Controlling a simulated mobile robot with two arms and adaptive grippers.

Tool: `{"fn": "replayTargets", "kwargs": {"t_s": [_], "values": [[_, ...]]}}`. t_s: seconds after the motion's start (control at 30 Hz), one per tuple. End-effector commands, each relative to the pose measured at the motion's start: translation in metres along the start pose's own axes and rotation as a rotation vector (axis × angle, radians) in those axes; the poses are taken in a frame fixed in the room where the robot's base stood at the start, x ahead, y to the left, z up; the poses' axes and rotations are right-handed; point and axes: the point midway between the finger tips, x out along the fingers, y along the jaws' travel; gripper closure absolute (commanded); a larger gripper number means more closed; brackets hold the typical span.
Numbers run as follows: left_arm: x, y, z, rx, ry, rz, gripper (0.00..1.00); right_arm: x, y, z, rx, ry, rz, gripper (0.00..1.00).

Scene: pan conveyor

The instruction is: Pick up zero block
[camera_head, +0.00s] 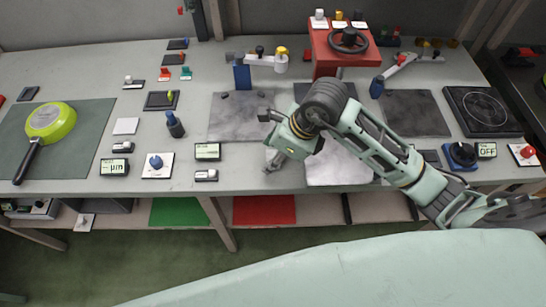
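I cannot make out a block marked zero; the small markings are too small to read. My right gripper (268,141) comes in from the right, low over the front middle of the table (235,178). Its two fingers look spread apart, with nothing visible between them. It hides part of the table and grey plates under it. Small display blocks stand to its left: one pale green screen (208,151) and one reading "μin" (114,167). Another display (487,150) at the right reads "OFF". My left gripper is not in view.
A green pan (51,122) lies on a dark mat at the left. A blue knob (155,162) and a dark blue-topped post (175,126) stand left of the gripper. A red box with a handwheel (349,41) stands at the back. Green and red mats lie on the lower shelf.

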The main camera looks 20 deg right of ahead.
Motion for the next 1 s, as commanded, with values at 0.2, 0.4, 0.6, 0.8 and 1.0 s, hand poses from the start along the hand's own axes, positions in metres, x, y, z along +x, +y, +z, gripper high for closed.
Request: {"fn": "replayTargets", "kwargs": {"t_s": [0.2, 0.4, 0.6, 0.8, 1.0], "values": [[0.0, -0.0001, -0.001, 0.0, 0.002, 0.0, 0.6, -0.0004, -0.0001, 0.0002, 0.0, -0.001, 0.0, 0.72], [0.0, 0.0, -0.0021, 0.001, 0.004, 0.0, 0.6, -0.0005, 0.0, 0.0003, 0.0, -0.001, 0.0, 0.9], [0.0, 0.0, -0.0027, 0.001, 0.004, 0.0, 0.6, -0.0005, 0.0, 0.0004, 0.0, -0.001, 0.0, 1.0], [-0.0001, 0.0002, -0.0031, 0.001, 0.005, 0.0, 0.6, -0.0013, -0.0004, 0.0013, 0.0, -0.004, -0.001, 1.0], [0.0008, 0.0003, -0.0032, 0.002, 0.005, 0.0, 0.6, -0.0041, -0.0008, 0.0029, -0.001, -0.005, -0.002, 1.0]]}}
